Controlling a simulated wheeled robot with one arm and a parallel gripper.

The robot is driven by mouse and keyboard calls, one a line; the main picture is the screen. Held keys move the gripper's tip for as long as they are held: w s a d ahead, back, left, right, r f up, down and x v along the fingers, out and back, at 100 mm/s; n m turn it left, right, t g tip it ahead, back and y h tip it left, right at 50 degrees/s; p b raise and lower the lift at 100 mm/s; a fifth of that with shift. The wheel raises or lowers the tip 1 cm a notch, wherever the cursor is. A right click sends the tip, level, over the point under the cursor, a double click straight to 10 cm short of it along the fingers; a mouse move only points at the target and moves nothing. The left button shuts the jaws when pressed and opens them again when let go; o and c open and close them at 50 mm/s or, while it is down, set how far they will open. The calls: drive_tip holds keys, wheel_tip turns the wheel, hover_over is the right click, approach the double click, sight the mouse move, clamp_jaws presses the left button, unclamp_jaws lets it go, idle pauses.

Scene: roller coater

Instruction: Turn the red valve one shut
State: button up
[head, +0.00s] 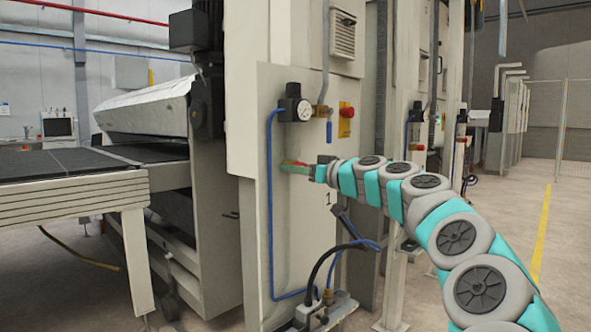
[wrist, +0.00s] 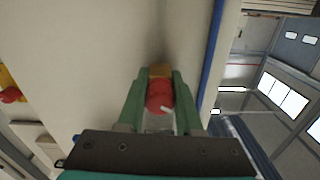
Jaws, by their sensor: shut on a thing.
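The red valve (wrist: 159,97) shows in the wrist view as a rounded red knob with a pale mark on it, in front of a brass-coloured fitting on the cream panel. My gripper (wrist: 159,88) has its two green fingers on either side of the knob, shut on it. In the head view my gripper (head: 293,167) reaches the cream panel (head: 300,230) from the right, above and left of a printed "1". There the fingers hide most of the valve, with only a little red showing. The valve's turn angle cannot be told.
Above my gripper are a pressure gauge (head: 304,110), a blue-handled valve (head: 329,131) and a red button on a yellow box (head: 346,112). A blue hose (head: 270,220) runs down the panel left of my gripper. A conveyor table (head: 70,190) stands left; open floor lies right.

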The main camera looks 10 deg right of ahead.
clamp_jaws()
drive_tip(key=shift+m, duration=0.7)
drive_tip(key=o, duration=1)
unclamp_jaws()
drive_tip(key=shift+b+v, duration=0.85)
drive_tip(key=shift+v, duration=3.05)
